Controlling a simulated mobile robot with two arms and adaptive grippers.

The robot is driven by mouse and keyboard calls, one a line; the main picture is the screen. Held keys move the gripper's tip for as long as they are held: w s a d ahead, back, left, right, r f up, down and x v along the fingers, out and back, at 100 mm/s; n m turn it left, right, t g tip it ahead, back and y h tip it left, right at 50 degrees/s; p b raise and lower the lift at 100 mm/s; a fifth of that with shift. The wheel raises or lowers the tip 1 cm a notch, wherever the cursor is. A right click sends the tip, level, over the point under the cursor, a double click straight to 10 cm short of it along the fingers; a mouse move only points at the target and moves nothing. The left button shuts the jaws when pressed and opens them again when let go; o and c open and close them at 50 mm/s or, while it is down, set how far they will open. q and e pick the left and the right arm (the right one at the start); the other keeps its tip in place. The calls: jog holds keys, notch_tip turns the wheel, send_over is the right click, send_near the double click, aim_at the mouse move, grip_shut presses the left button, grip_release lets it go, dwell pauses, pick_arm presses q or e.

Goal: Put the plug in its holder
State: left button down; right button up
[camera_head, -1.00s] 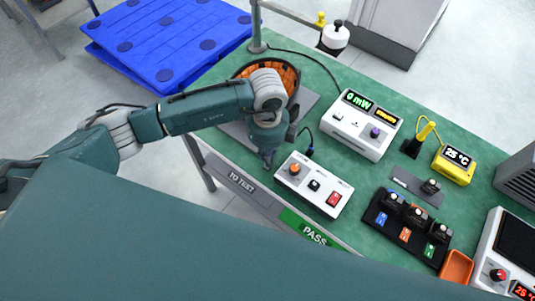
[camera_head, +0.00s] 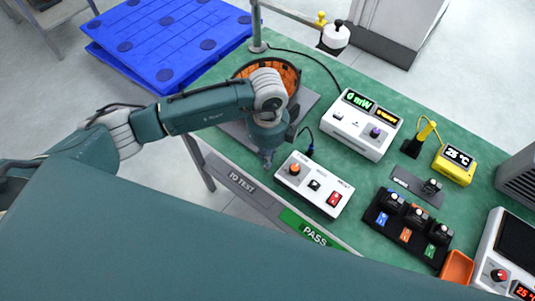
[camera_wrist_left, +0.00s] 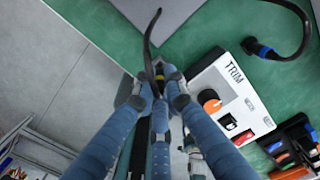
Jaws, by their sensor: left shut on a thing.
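My left gripper (camera_head: 267,158) is low over the near edge of the green table, left of the white control box (camera_head: 314,184). My right gripper is not in view.
An orange-lined round bowl (camera_head: 288,72) stands behind the gripper. A white meter (camera_head: 361,125), a yellow thermometer (camera_head: 454,166) and a black tray of modules (camera_head: 408,228) stand to the right. Bare floor lies left.

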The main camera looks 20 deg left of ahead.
pick_arm(q)
jog(key=shift+f+b, duration=1)
jog(key=shift+f, duration=0.15)
dwell(0.4)
jog(key=c, duration=1.7)
grip_release()
notch_tip(320, 180, up, 12)
jog(key=shift+s+r, duration=0.1)
jog(key=shift+d, duration=0.1)
